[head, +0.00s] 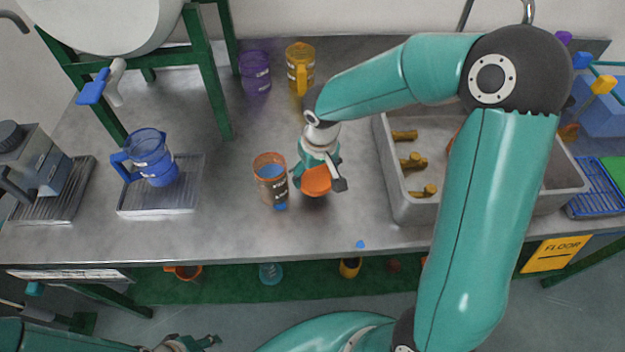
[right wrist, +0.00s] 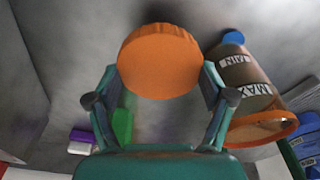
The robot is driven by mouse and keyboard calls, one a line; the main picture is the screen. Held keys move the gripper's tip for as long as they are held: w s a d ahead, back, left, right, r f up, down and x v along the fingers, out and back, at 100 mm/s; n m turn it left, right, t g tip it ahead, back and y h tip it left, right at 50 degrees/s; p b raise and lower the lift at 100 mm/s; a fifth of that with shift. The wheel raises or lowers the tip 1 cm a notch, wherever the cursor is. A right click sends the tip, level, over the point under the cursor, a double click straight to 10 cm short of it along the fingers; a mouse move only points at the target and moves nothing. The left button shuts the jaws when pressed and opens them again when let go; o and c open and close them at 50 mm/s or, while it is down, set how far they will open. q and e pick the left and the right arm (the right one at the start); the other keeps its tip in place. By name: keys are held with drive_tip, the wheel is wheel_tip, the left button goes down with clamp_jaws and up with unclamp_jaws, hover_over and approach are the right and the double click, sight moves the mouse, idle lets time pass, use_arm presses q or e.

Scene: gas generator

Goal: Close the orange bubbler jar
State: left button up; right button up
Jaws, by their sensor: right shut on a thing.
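The orange bubbler jar (head: 270,183) stands upright and open on the metal bench. It is clear, with an orange rim, white markings and a blue piece low on its side. It also shows in the right wrist view (right wrist: 246,85). My right gripper (head: 318,178) is shut on a round orange lid (head: 316,181), just right of the jar and apart from its rim. The lid shows between the fingers in the right wrist view (right wrist: 160,62). My left gripper (head: 200,343) is partly in view at the bottom edge, below the bench; its fingers are unclear.
A blue jug (head: 150,158) stands on a tray at left. A purple jar (head: 255,72) and a yellow jar (head: 300,68) stand behind. A sink (head: 400,207) with brass-coloured pieces lies right, partly behind my right arm. The bench in front of the jar is clear.

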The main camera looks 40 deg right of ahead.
sight(315, 176)
wheel_tip(315, 176, up, 16)
idle(0.3)
drive_tip(key=shift+f, duration=0.2)
